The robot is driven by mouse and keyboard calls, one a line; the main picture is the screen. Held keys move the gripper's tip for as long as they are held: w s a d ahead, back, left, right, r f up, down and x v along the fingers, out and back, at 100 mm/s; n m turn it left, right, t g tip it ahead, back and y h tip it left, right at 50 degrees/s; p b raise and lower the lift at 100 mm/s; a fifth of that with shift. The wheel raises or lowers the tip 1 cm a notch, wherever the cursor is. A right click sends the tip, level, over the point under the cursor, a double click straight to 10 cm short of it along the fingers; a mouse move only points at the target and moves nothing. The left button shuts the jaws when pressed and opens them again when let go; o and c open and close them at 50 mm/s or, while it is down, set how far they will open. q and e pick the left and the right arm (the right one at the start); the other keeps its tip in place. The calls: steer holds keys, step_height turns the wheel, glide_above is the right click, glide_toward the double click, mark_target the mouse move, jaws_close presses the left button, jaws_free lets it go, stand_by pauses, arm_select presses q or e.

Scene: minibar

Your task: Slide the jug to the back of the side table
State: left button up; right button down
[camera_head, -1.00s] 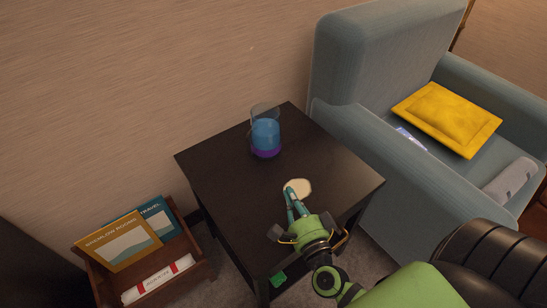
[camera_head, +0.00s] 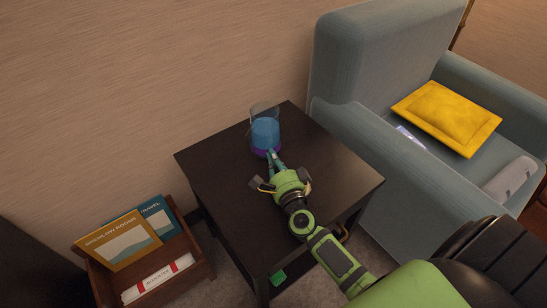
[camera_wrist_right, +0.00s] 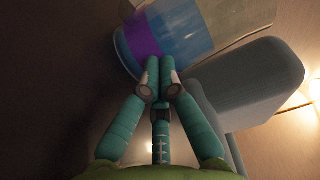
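The jug (camera_head: 265,132) is a clear vessel with blue contents and a purple band at its base. It stands upright near the back corner of the dark side table (camera_head: 215,180), close to the wall. My right gripper (camera_head: 273,156) is at the jug's near side, low by its base, with its fingers together and nothing between them. In the right wrist view the fingertips (camera_wrist_right: 159,66) overlap the lower part of the jug (camera_wrist_right: 180,35); I cannot tell whether they touch it. My left gripper is not in view.
A blue-grey armchair (camera_head: 350,60) with a yellow cushion (camera_head: 447,119) stands right of the table. A wooden rack (camera_head: 195,275) with books is at lower left. The wall is behind the table. Some bare tabletop lies behind and beside the jug.

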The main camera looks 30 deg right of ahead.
mark_target(268, 148)
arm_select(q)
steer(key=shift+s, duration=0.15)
arm_select(e)
steer(key=shift+w, duration=0.15)
steer(key=w, duration=0.4)
steer(key=shift+d, duration=0.35)
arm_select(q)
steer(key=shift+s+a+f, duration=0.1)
arm_select(e)
steer(key=shift+s, duration=0.1)
steer(key=shift+a, duration=0.1)
